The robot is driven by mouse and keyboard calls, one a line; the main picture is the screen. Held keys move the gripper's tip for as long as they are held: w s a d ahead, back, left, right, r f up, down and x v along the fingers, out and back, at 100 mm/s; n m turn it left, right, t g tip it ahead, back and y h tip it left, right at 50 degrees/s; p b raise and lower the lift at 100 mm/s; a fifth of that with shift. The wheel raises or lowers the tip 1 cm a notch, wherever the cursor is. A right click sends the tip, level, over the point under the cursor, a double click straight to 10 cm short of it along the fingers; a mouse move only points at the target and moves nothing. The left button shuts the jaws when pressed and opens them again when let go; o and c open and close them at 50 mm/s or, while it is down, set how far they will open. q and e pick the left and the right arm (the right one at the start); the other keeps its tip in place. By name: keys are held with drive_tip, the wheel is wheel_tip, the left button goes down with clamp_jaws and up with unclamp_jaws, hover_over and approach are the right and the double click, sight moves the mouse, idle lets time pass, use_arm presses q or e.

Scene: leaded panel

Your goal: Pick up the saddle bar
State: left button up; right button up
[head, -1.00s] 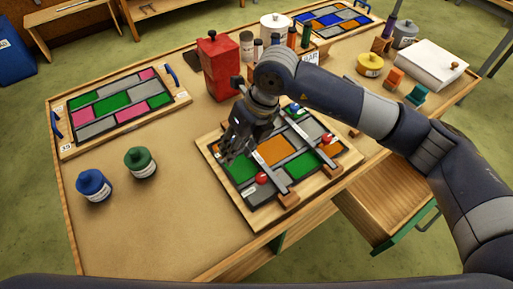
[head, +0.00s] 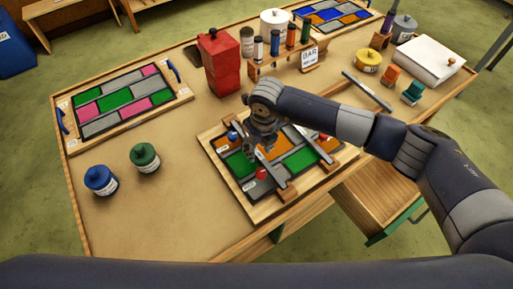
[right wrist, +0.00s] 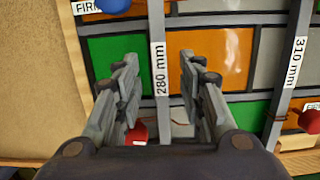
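The leaded panel (head: 240,165) lies in a wooden frame, with orange, green and grey panes. Two grey bars cross it: the left bar (head: 273,173), labelled 280 mm in the right wrist view (right wrist: 157,25), and the right bar (head: 312,146), labelled 310 mm there (right wrist: 296,55). My right gripper (head: 264,145) is over the left bar. In the right wrist view, its fingers (right wrist: 160,85) are open on either side of the 280 mm bar, with gaps beside it. Another grey bar (head: 367,91) lies apart on the table at the right. My left gripper is not in view.
Red and blue knobs sit on the panel. A red canister (head: 221,65), a rack of bottles and a BAR sign (head: 309,58) stand behind. Blue (head: 100,180) and green (head: 145,158) jars stand left; the front-left table is clear.

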drive_tip(key=shift+a+f, duration=0.1)
drive_tip(key=shift+f, duration=0.5)
clamp_jaws()
drive_tip(key=shift+w+r, duration=0.1)
